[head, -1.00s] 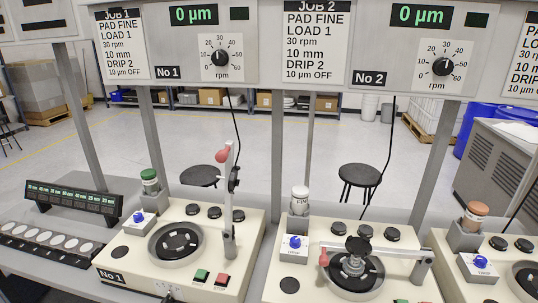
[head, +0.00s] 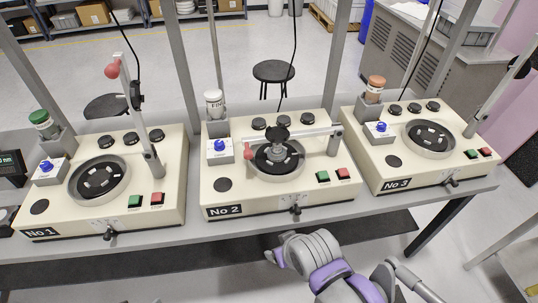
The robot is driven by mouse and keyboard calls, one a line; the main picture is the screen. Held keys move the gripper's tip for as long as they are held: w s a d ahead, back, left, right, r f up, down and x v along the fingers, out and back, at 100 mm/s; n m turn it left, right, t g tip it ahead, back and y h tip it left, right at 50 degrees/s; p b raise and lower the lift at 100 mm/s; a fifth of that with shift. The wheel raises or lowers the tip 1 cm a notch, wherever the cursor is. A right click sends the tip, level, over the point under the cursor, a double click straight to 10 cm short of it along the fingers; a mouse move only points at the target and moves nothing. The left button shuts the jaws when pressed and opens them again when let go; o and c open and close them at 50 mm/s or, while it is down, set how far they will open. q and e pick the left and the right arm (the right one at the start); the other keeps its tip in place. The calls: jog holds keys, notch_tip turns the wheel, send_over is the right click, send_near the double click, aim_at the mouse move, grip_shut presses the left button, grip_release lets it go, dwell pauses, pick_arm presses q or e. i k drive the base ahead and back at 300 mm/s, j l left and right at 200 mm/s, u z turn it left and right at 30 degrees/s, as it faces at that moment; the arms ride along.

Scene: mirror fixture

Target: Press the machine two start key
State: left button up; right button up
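Machine No 2 (head: 240,198) is a cream unit in the middle of the bench. Its green key (head: 322,176), which looks like the start key, sits at the front right of its top. A red key (head: 343,174) is just right of the green one. The key labels are too small to read. The machine's arm lies lowered across its round plate, with a dark weight (head: 277,133) on it. Part of my grey and purple arm shows at the bottom, in front of the bench and below the keys.
Machine No 1 (head: 62,214) stands left with its red-knobbed arm (head: 113,70) raised. Machine No 3 (head: 400,182) stands right. Both have similar green and red keys. Grey posts rise behind the machines. A small black knob (head: 295,209) sticks out of No 2's front.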

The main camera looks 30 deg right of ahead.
aim_at(323, 175)
jog(key=z, duration=1.5)
